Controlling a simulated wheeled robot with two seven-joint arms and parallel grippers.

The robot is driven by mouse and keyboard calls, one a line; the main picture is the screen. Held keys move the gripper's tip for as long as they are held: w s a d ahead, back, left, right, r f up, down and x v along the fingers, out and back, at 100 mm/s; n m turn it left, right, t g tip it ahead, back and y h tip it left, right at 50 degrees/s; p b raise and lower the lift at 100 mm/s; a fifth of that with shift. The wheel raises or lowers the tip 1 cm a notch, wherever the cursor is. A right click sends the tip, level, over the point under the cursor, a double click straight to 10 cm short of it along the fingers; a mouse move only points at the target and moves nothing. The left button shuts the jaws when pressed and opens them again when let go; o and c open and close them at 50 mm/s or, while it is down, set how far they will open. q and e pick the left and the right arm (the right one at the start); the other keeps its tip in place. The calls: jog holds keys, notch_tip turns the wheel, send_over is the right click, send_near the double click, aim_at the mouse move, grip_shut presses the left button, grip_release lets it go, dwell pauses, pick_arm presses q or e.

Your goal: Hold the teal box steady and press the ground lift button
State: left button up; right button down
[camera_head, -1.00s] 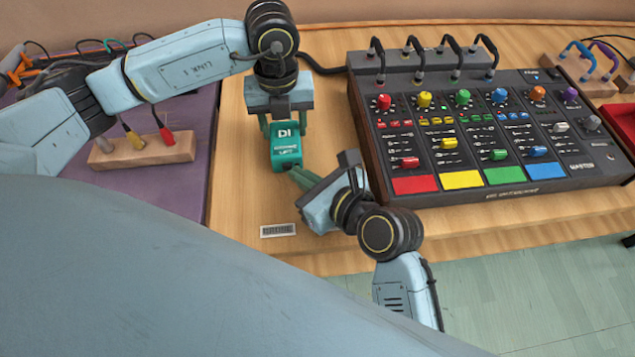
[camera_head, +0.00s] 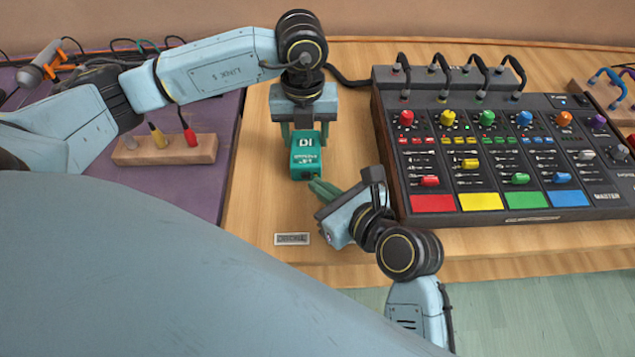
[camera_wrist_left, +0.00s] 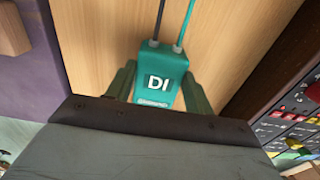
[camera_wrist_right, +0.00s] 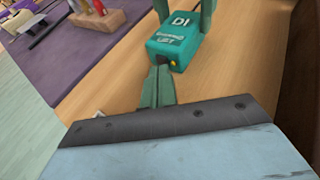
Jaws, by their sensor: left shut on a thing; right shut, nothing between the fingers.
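The teal box (camera_head: 306,163), marked DI, stands on the wooden table. My left gripper (camera_head: 304,136) is shut on it from behind, one finger on each side; the left wrist view shows the box (camera_wrist_left: 158,75) between them. My right gripper (camera_head: 314,184) is shut and empty, its fingertips just in front of the box's near face. In the right wrist view, the fingertips (camera_wrist_right: 160,74) are close below the box (camera_wrist_right: 178,42). A small yellow spot (camera_wrist_right: 173,63) shows on the near face beside them. I cannot tell whether this is the button or whether the fingertips touch the box.
A mixer (camera_head: 500,150) with coloured knobs stands close on the right. A wooden block (camera_head: 165,150) with plugs lies on a purple mat (camera_head: 205,185) at left. A small label (camera_head: 292,239) lies on the table in front. Two cables (camera_wrist_left: 178,48) run from the box.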

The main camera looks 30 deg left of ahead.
jog(key=shift+v, duration=3.2)
pick_arm(q)
jog(key=o, duration=1.2)
jog(key=shift+o, duration=0.2)
jog(key=shift+r, duration=0.1)
